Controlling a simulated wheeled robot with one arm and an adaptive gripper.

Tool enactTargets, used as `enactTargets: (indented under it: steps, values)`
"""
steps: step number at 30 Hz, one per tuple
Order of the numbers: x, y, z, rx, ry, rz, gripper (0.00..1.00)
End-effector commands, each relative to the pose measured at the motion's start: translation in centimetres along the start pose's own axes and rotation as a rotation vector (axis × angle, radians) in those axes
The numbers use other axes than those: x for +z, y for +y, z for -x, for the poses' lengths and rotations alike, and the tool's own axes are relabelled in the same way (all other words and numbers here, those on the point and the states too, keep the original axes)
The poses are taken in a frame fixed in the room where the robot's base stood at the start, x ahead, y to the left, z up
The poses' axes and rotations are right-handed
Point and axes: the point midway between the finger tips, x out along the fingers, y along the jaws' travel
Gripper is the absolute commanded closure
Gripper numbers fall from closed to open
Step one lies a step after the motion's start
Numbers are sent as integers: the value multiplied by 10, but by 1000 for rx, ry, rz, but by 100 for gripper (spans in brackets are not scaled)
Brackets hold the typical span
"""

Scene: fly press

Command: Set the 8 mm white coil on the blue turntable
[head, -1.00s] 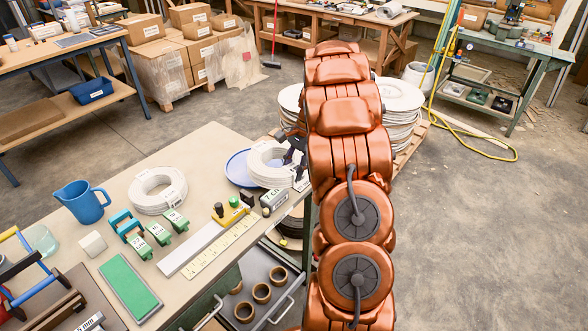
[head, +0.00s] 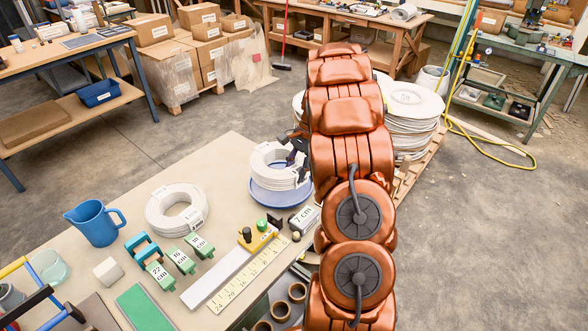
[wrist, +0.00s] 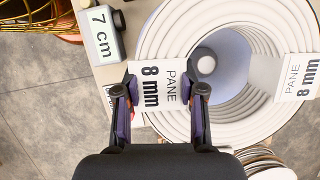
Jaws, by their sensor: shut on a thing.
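The white coil (head: 268,158) with "PANE 8 mm" labels is over the blue turntable (head: 281,198) on the bench. I cannot tell if it touches the turntable or hangs just above it. My gripper (head: 297,151) is shut on the coil's right side. In the wrist view my gripper (wrist: 160,92) has one finger on each side of a labelled part of the coil (wrist: 175,35). Through the coil's hole the turntable's bluish surface and a round knob (wrist: 206,61) show. My arm hides part of the turntable's right side.
Another white coil (head: 160,222) lies on the bench to the left, beside a blue jug (head: 95,222). A grey "7 cm" block (head: 304,218), a ruler (head: 245,276) and green blocks (head: 160,277) stand in front.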

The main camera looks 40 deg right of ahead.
Motion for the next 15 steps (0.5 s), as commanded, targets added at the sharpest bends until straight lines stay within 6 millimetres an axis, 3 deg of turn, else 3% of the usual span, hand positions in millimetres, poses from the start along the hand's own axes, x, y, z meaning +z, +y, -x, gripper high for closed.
enactTargets:
  steps: [15]
  values:
    - [-14, -1, -36, -2, 2, 4, 100]
